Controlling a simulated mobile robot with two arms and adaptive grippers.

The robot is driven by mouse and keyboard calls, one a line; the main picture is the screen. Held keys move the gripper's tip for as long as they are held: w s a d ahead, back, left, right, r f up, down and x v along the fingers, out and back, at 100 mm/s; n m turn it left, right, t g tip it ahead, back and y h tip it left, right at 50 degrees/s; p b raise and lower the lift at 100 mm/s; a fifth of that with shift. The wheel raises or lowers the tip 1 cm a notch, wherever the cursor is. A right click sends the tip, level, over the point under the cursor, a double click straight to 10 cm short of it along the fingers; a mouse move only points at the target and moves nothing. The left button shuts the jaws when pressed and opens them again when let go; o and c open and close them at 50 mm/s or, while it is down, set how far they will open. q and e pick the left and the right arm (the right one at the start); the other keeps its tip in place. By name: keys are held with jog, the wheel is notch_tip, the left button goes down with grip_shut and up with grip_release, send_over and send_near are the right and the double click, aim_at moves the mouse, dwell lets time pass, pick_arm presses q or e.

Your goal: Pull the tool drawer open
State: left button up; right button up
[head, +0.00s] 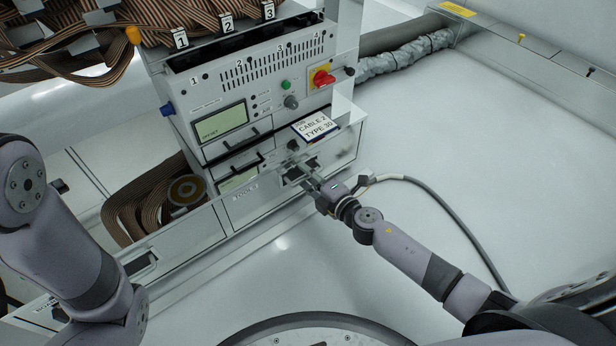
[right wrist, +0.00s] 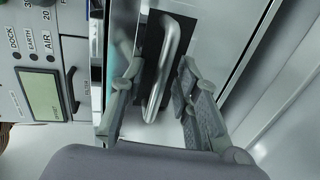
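The tool drawer (head: 262,203) is the low pale panel, with a small label, at the bottom of the instrument cabinet in the head view. It looks shut. Its handle is a silver bar (right wrist: 168,62) over a dark recess in the right wrist view. My right gripper (head: 304,174) is at the right part of the drawer front. In the right wrist view its fingers (right wrist: 157,90) are apart, one on each side of the bar, with a visible gap on the right. My left arm shows at the left of the head view, but its gripper is outside the picture.
The cabinet carries a display (head: 222,122), a red knob (head: 322,78) and a card reading "CABLE 2 TYPE 30" (head: 317,126) above the drawer. Brown ribbon cable (head: 140,205) lies to the left. A grey cable (head: 440,205) runs behind my right arm. The pale floor in front is mostly clear.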

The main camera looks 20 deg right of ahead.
jog(key=shift+c, duration=0.5)
grip_shut()
dwell(0.4)
